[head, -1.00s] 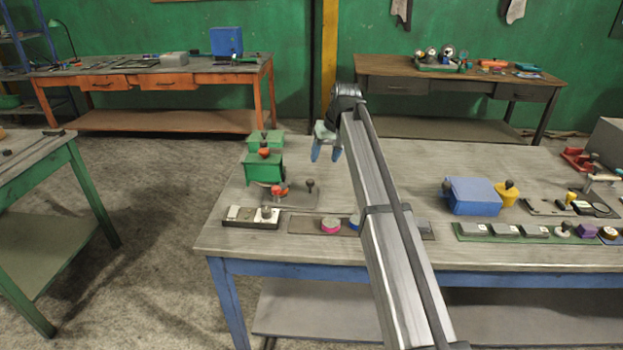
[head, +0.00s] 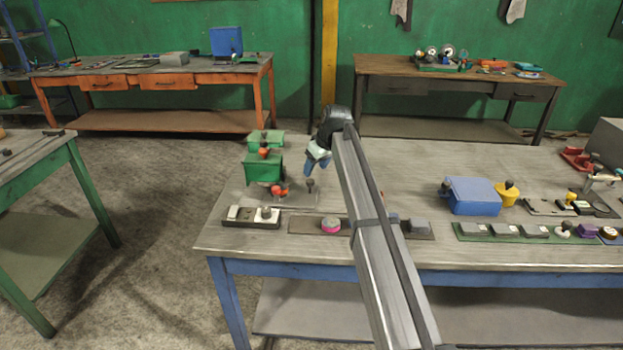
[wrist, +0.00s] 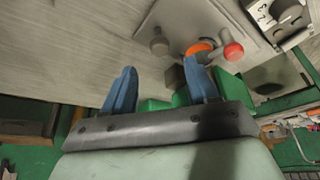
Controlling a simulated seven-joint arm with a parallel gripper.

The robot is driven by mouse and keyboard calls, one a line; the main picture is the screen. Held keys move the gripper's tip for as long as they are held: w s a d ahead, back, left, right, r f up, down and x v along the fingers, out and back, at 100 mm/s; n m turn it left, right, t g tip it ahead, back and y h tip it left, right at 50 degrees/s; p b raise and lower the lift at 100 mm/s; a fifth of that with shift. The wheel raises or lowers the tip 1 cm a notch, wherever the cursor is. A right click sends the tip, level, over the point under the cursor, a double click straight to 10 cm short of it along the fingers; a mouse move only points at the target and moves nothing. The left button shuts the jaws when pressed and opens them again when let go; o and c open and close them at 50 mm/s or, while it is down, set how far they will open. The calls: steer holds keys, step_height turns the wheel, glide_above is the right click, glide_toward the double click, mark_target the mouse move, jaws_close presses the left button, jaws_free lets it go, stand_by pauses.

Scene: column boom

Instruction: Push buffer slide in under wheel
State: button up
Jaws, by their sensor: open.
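The green machine (head: 263,168) stands on a grey base plate at the left end of the blue-framed table. An orange wheel-like part with a red knob (head: 278,190) sits low on its front. A grey round knob (head: 310,184) on a short post stands on the plate to the right of it, probably the slide's handle. My gripper (head: 316,165) is open and empty, pointing down just above and behind this knob. In the wrist view, the grey knob (wrist: 159,46), orange part (wrist: 199,46) and red ball (wrist: 233,51) lie beyond my fingertips (wrist: 161,66). Contact cannot be told.
A tray with light blocks and a knob (head: 251,218) lies in front of the machine. A strip with a pink disc (head: 331,225) lies along the front edge. A blue box (head: 472,195) stands to the right.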

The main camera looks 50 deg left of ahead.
mark_target(310, 180)
steer(key=x, duration=0.6)
steer(key=shift+a+f, duration=0.1)
steer(key=shift+f, duration=0.15)
steer(key=shift+c, duration=0.4)
jaws_close()
